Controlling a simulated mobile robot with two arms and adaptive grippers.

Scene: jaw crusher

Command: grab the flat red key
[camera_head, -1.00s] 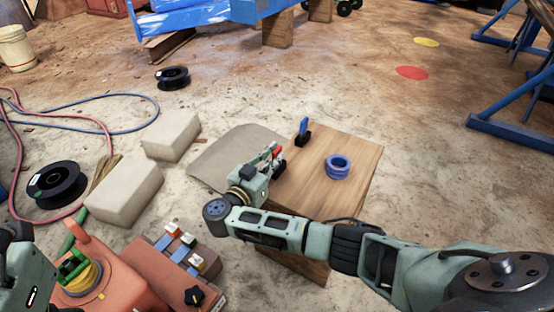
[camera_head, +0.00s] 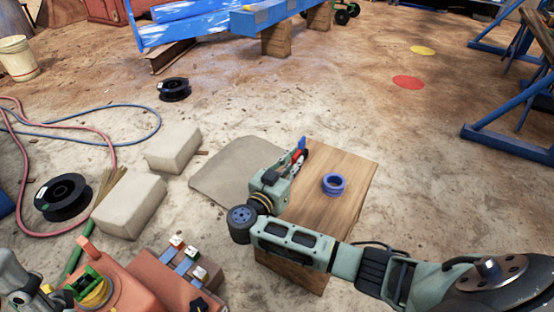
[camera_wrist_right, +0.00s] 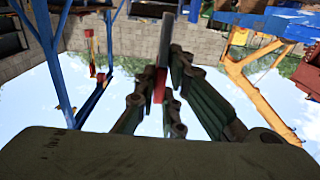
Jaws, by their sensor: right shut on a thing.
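My right gripper (camera_head: 298,155) is above the far left part of the wooden block, its fingers pointing away from me. It is shut on the flat red key (camera_head: 296,156), of which only a small part shows. In the right wrist view the red key (camera_wrist_right: 160,85) lies between the fingers (camera_wrist_right: 165,92), with a narrow grey-blue piece beyond it. An upright blue piece (camera_head: 301,143) stands just past the fingertips, its lower part hidden; I cannot tell whether they touch. My left arm shows at the lower left, but its gripper is not visible.
The wooden block (camera_head: 345,200) carries a blue-purple ring stack (camera_head: 333,185) right of my gripper. An orange box (camera_head: 165,270) with coloured switches stands front left. Pale blocks (camera_head: 130,205) and black spools (camera_head: 63,197) lie on the floor. The block's right side is clear.

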